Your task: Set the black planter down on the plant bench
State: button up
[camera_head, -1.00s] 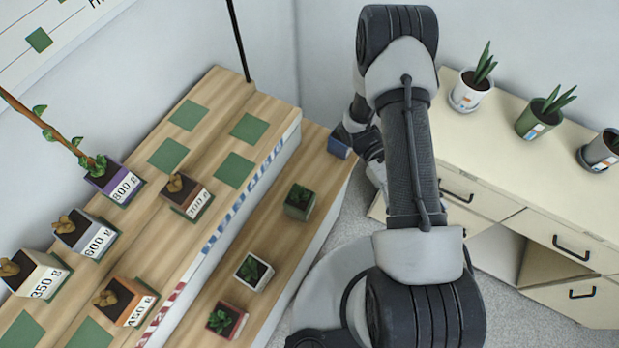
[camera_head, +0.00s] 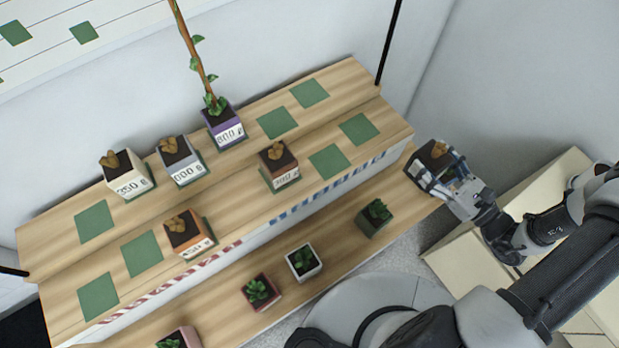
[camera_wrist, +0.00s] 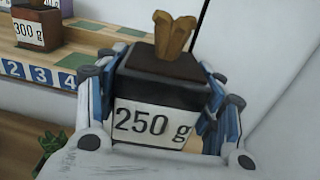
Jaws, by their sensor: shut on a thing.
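The black planter (camera_wrist: 158,92) fills the middle of the wrist view, upright, with a brown stub plant and a "250 g" label. My gripper (camera_wrist: 160,105) is shut on it, with blue-sided fingers on both sides. In the head view my gripper (camera_head: 450,180) holds the planter (camera_head: 432,156) in the air near the right end of the plant bench (camera_head: 225,188). The bench is wooden and stepped, with green square pads. Bare pads (camera_head: 359,128) (camera_head: 329,161) lie to the left of the planter. The planter's base is hidden in the wrist view.
The 300 g brown planter (camera_head: 279,168) stands on the front step. The purple planter (camera_head: 224,128) with a tall stem stands behind. Small succulents (camera_head: 374,217) line the lower shelf. A black post (camera_head: 389,45) rises at the bench's right end. A cream cabinet (camera_head: 460,270) is at right.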

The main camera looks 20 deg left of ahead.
jog(key=shift+w+d+m+t, duration=0.3)
jog(key=shift+d+t, duration=0.05)
jog(key=shift+t, duration=0.05)
jog(key=shift+f, duration=0.15)
notch_tip(320, 180, down, 20)
jog(key=b, duration=0.5)
jog(key=shift+b, duration=0.3)
jog(key=o, duration=0.9)
jog(key=shift+f, duration=0.1)
jog(key=o, duration=0.4)
jog(key=shift+o, duration=0.2)
